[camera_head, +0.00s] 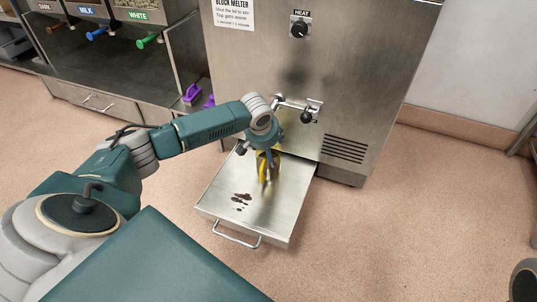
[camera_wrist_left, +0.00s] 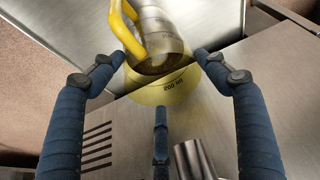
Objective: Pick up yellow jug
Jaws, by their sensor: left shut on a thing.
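The yellow jug (camera_head: 267,168) is at the inner end of the metal drip tray (camera_head: 222,198), under the machine's tap. My left gripper (camera_head: 262,150) comes down over it from above and is shut on it. In the left wrist view the jug (camera_wrist_left: 165,88) shows a yellow rim with dark volume marking, a metallic-looking body and a yellow handle (camera_wrist_left: 133,38). The fingers of my left gripper (camera_wrist_left: 160,80) are around its rim. I cannot tell whether the jug's base touches the tray.
The steel block melter (camera_head: 300,80) stands behind the tray, with a lever tap (camera_head: 306,117) close to my gripper. Dark spilled spots (camera_head: 241,199) lie on the tray, which has a front handle (camera_head: 236,238). Dispensers with coloured taps (camera_head: 97,33) stand at back left.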

